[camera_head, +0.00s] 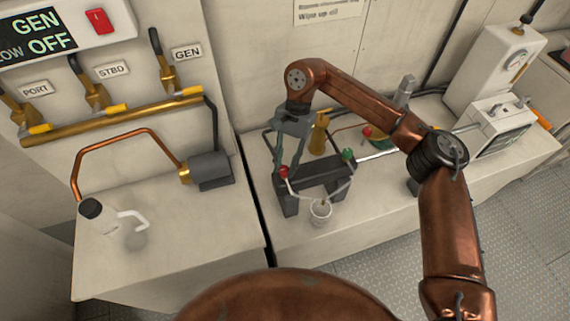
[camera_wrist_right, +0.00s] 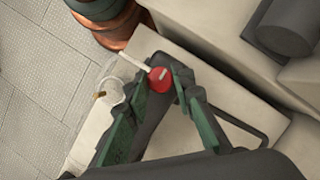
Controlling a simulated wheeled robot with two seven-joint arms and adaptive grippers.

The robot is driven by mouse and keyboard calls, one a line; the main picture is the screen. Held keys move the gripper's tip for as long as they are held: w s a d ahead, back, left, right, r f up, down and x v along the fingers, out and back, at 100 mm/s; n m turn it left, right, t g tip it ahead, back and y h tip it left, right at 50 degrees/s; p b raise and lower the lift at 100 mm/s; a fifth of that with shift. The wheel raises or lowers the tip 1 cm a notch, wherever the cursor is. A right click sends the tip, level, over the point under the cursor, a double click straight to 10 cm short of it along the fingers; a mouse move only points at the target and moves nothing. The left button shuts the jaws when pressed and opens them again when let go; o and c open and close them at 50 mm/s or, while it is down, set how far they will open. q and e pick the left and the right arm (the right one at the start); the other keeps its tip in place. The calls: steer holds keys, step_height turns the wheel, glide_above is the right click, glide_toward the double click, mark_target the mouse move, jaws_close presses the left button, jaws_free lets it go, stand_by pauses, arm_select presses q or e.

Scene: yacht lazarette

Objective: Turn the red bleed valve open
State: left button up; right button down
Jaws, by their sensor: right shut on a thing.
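The red bleed valve (camera_head: 284,172) is a round red knob on the left end of a dark grey block (camera_head: 318,180) on the right-hand bench. It also shows in the right wrist view (camera_wrist_right: 160,80), with a pale pointer line on top and a light tube beside it. My right gripper (camera_head: 287,163) reaches down from above, its green fingers on either side of the knob and shut on it. A green knob (camera_head: 348,155) sits at the block's right end. My left gripper is not in view.
A brass part (camera_head: 319,135) and another red knob (camera_head: 367,131) are behind the block. A white gauge box (camera_head: 495,72) stands at the right.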

steer(key=c, duration=1.7)
jaws_free()
steer(key=shift+o, duration=0.2)
steer(key=v, duration=1.2)
steer(key=shift+s+a, duration=0.1)
